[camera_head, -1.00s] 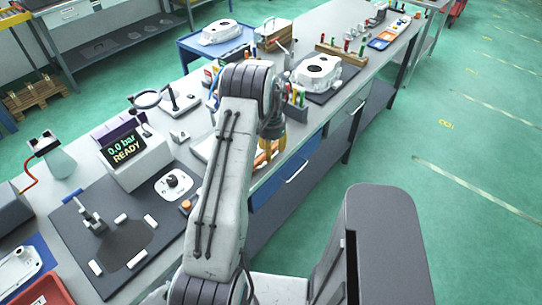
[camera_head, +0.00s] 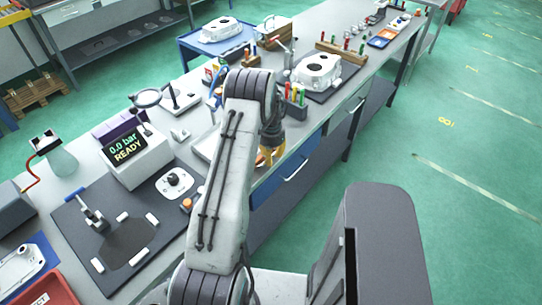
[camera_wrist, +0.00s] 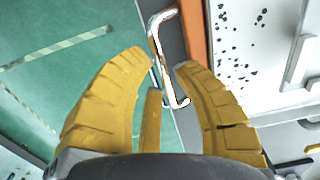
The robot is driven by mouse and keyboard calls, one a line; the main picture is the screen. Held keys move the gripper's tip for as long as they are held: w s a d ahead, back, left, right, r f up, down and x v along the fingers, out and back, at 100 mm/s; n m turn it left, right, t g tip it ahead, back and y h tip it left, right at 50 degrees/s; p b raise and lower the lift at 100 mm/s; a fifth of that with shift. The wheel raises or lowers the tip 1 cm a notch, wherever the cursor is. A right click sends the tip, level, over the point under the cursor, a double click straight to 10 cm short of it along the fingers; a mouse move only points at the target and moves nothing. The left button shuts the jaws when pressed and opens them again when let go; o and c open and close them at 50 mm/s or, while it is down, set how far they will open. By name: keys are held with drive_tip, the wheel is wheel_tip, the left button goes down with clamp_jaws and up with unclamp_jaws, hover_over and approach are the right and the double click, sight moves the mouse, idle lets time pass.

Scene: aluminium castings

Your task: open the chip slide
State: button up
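The handle sits beside a grey edge and an orange strip (camera_wrist: 195,45). To the right is a pale surface with dark specks (camera_wrist: 240,45); which part is the chip slide is unclear. In the head view my gripper (camera_head: 271,150) is at the bench's front edge, partly hidden by my arm.
A pot of coloured-handled tools (camera_head: 296,105) and a white casting (camera_head: 316,70) stand on the bench behind. The green floor (camera_head: 460,180) to the right is clear.

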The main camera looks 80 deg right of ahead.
clamp_jaws()
drive_tip(key=shift+a, duration=0.1)
drive_tip(key=shift+s+a+f+b, duration=0.15)
drive_tip(key=shift+s+b, duration=0.1)
drive_tip(key=shift+b, duration=0.05)
drive_tip(key=s+a+b, duration=0.2)
drive_tip(key=s+a, duration=0.1)
drive_tip(key=s, duration=0.2)
drive_tip(key=shift+a+b, duration=0.25)
drive_tip(key=shift+b, duration=0.15)
drive_tip(key=shift+c, duration=1.8)
unclamp_jaws()
drive_tip(key=o, duration=0.8)
drive_tip(key=shift+d, duration=0.2)
drive_tip(key=shift+c, duration=0.2)
